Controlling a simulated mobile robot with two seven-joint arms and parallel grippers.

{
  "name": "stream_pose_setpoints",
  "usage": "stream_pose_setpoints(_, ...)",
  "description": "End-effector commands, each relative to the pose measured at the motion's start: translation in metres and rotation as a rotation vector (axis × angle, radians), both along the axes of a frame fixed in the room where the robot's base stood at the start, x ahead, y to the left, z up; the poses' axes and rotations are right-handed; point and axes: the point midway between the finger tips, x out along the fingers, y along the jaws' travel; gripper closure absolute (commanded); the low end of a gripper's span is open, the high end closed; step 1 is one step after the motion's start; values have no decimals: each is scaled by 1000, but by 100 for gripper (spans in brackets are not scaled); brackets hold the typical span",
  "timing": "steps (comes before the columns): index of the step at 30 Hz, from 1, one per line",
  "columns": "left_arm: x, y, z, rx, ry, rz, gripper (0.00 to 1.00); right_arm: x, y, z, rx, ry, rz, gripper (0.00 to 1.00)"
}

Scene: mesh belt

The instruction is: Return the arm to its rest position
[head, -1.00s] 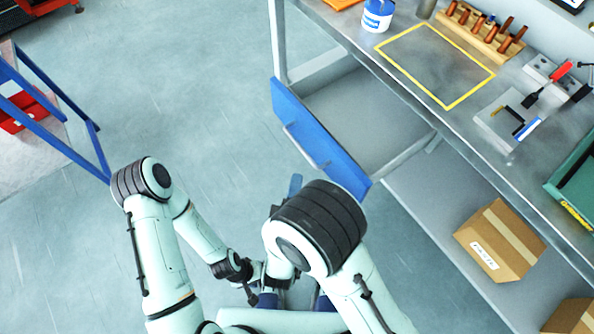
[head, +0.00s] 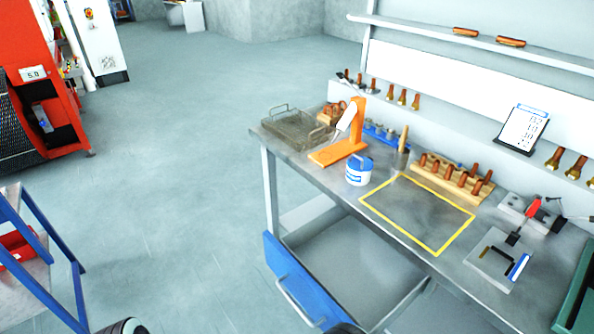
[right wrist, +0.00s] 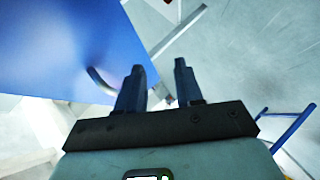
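My right gripper (right wrist: 158,85) shows in the right wrist view, its two dark fingers apart with nothing between them. Beyond the fingers are the blue drawer front (right wrist: 70,45) and its curved handle (right wrist: 100,80); I cannot tell the exact distance, and no contact shows. In the head view the drawer (head: 305,285) under the workbench stands open and its inside looks empty. Only small dark parts of my arms show at the bottom edge of the head view. My left gripper is out of view.
The workbench (head: 330,190) carries a yellow-outlined square (head: 400,230), a blue-and-white tub (head: 359,170), an orange stand (head: 340,150), a wire-handled tray (head: 295,132) and a wooden tool rack (head: 455,180). A blue-framed cart (head: 40,265) stands at left. The floor between is clear.

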Motion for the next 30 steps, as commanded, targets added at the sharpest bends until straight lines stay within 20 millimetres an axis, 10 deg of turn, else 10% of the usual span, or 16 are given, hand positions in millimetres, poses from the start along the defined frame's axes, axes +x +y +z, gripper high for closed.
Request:
stream_pose_setpoints(10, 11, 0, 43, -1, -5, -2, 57, -77, -85, -117, 683, 676, -556, 64)
stream_pose_setpoints(19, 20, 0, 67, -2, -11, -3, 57, -162, -107, -127, 1020, 1051, -1054, 64)
stream_pose_setpoints(30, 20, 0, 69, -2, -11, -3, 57, -179, -108, -126, 1065, 1117, -1151, 64)
